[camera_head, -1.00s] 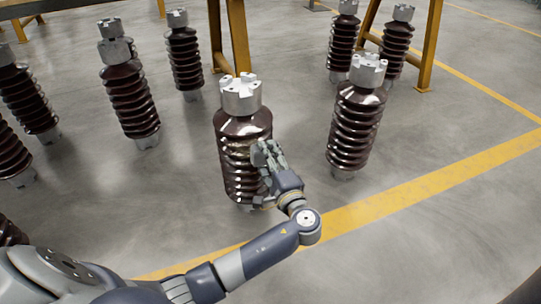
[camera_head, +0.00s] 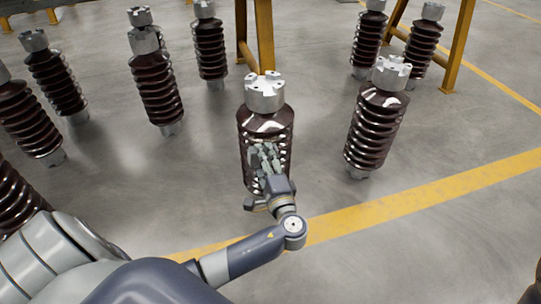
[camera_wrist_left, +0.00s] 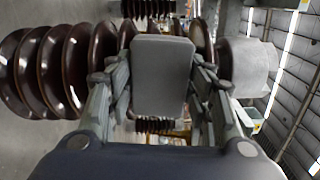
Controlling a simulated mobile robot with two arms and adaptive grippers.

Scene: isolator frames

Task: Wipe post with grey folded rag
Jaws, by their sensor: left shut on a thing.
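The post is a dark brown ribbed insulator with a silver metal cap (camera_head: 265,120), standing upright in the middle of the head view. It also shows lying sideways across the left wrist view (camera_wrist_left: 60,70), with its metal cap at the right. My left gripper (camera_head: 266,160) is in front of the post's ribs, at or very near them; contact cannot be made out. In the left wrist view the gripper (camera_wrist_left: 162,85) is shut on the grey folded rag (camera_wrist_left: 162,75), a grey block between the fingers. The rag cannot be made out in the head view. My right gripper is not in view.
Another brown post (camera_head: 376,120) stands to the right, and several more stand left and behind. Yellow frame legs (camera_head: 264,35) rise behind the middle post. A yellow floor line (camera_head: 420,190) crosses the grey floor at the right, where there is free room.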

